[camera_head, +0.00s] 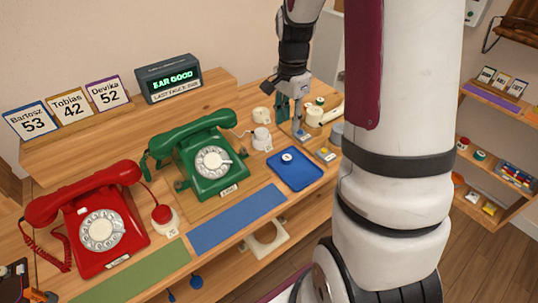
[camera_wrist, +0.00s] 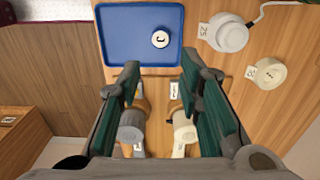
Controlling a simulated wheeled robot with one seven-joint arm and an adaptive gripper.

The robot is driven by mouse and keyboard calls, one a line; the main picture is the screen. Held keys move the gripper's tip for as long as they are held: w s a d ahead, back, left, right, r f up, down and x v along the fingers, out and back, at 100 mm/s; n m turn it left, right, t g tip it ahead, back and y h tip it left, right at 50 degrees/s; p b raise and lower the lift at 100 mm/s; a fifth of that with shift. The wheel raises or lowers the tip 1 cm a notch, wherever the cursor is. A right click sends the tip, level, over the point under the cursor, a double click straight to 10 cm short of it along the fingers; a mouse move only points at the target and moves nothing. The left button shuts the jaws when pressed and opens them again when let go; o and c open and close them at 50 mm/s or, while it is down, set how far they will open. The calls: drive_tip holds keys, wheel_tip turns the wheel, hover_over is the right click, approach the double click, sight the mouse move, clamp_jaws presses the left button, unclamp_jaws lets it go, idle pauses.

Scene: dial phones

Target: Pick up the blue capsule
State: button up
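My gripper (camera_wrist: 160,70) is open, its two green-padded fingers apart with bare wood between their tips. In the head view my gripper (camera_head: 290,108) points down over the right part of the bench, behind the blue tray. A small bluish piece (camera_head: 300,134) shows just below the fingers there; I cannot tell whether it is the blue capsule. In the wrist view a grey cylinder (camera_wrist: 131,126) and a whitish cylinder (camera_wrist: 185,130) lie low between the fingers, partly hidden by them. No clearly blue capsule shows in the wrist view.
The blue tray (camera_head: 299,183) holds a white disc (camera_wrist: 160,39). A white round piece (camera_wrist: 228,34) and a cream one (camera_wrist: 268,72) stand to the right in the wrist view. A green phone (camera_head: 208,158) and a red phone (camera_head: 95,220) stand left of the tray.

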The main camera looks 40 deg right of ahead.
hover_over(287, 157)
drive_tip(key=f, duration=0.8)
drive_tip(key=shift+a+f, duration=0.2)
drive_tip(key=shift+f, duration=0.05)
drive_tip(key=shift+d+f+b, duration=0.15)
drive_tip(key=shift+f+b, duration=0.15)
drive_tip(key=shift+f, duration=2.4)
drive_tip(key=c, duration=0.8)
